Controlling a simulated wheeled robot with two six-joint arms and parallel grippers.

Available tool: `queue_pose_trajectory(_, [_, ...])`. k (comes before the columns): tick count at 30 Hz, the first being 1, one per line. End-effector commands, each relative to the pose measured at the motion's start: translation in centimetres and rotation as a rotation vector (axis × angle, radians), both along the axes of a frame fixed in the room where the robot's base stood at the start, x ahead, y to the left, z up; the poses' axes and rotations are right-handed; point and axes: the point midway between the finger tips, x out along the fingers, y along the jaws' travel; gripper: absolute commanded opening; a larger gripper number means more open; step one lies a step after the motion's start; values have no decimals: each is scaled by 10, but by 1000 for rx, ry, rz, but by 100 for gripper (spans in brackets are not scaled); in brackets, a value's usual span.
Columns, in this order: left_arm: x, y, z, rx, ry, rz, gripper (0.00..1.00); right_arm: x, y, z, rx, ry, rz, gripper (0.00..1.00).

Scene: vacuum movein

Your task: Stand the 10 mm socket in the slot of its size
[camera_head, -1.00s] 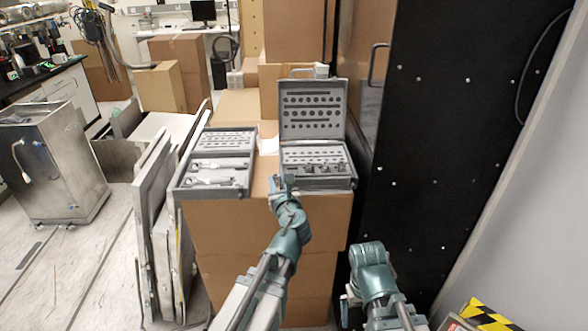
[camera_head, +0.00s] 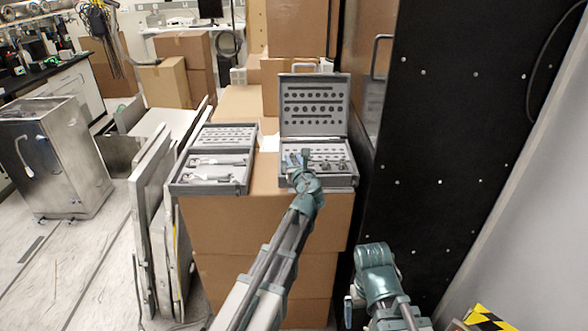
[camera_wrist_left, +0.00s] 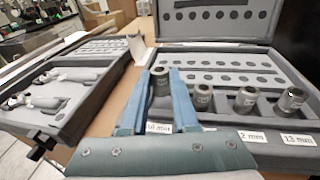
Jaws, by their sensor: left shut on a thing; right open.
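My left gripper (camera_head: 297,158) is over the front of the open socket case (camera_head: 318,182). In the left wrist view its two blue fingers are shut on a small dark grey socket (camera_wrist_left: 160,82), held upright between the fingertips. A white label ending in "0 mm" (camera_wrist_left: 158,127) shows between the fingers, below the socket. Whether the socket touches the slot is hidden by the fingers. My right gripper (camera_head: 370,270) is low at the right, away from the case; its fingers hardly show.
Other sockets (camera_wrist_left: 245,98) stand in the case's front row to the right, with labels such as 13 mm (camera_wrist_left: 298,139). The raised lid (camera_head: 314,105) is behind. A second open case (camera_head: 212,183) with wrench-like tools lies left. Both rest on a cardboard box (camera_head: 265,215).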

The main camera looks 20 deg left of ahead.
Motion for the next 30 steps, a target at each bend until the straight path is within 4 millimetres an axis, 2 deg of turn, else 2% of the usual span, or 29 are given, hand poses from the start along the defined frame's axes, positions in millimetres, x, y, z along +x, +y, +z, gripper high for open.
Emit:
queue_pose_trajectory(1, [0, 1, -13, 0, 0, 0, 0, 0, 0, -13, 0, 0, 0, 100])
queue_pose_trajectory(4, [0, 2, -24, 0, 0, -1, 0, 0, 0, -24, 0, 0, 0, 100])
queue_pose_trajectory(18, [0, 3, -28, 0, 0, -2, 0, 0, 0, -28, 0, 0, 0, 100])
queue_pose_trajectory(19, [1, 3, -26, 0, 0, -2, 33, 0, 0, -26, 0, 0, 0, 100])
queue_pose_trajectory(20, [0, 3, -26, 0, 0, -2, 38, 0, 0, -26, 0, 0, 0, 100])
queue_pose_trajectory(30, [0, 4, -23, -1, 0, 0, 40, 0, 0, -23, 0, 0, 0, 100])
